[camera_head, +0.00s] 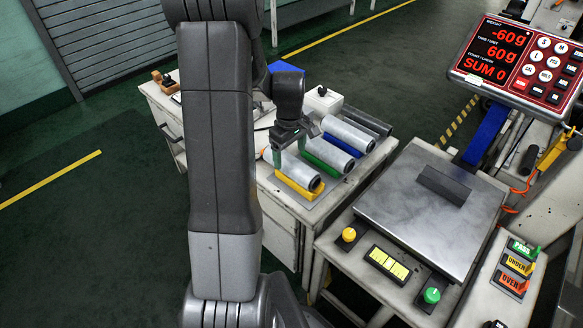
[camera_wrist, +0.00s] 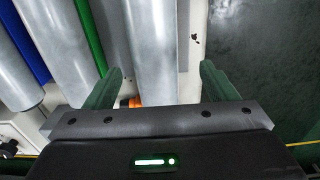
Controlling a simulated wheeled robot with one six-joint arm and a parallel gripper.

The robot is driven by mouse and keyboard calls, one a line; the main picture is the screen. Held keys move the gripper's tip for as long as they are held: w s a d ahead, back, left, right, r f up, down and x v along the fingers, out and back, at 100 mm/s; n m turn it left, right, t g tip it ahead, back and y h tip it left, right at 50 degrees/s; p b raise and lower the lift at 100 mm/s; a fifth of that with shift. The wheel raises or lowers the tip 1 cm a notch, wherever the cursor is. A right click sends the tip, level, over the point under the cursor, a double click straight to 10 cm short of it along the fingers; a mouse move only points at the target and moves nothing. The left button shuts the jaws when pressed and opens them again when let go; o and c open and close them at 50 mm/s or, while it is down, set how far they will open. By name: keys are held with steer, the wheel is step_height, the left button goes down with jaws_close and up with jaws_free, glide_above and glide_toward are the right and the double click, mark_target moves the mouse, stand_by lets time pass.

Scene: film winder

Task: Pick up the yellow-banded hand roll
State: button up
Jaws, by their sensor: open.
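The yellow-banded hand roll (camera_head: 286,168) is a grey cylinder lying on its side, with a yellow strip (camera_head: 300,188) along its base in the head view. It is the front roll on the bench. My gripper (camera_head: 289,150) is over its far part, pointing down. In the wrist view my gripper (camera_wrist: 158,80) is open, and this roll (camera_wrist: 152,45) runs between the two fingers with a gap on each side. I cannot tell how far the fingertips reach down beside it. The yellow strip is hidden in the wrist view.
A green-banded roll (camera_head: 327,153) and a blue-banded roll (camera_head: 348,135) lie alongside, with dark rolls (camera_head: 367,122) behind. A scale plate (camera_head: 420,220) with a dark block (camera_head: 443,186) is to the right; its display (camera_head: 500,50) reads -60g. Floor is clear to the left.

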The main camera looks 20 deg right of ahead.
mark_target(291, 160)
steer(key=shift+w+d+f+b, duration=0.1)
steer(key=shift+d+f+b, duration=0.1)
steer(key=shift+f, duration=1.15)
steer(key=shift+w+d+f+b, duration=0.1)
steer(key=shift+f+b, duration=0.1)
steer(key=shift+f, duration=1.15)
steer(key=c, duration=1.4)
steer(key=shift+o, duration=0.2)
step_height(291, 160, up, 10)
steer(key=shift+r+p, duration=0.1)
steer(key=shift+p, duration=0.7)
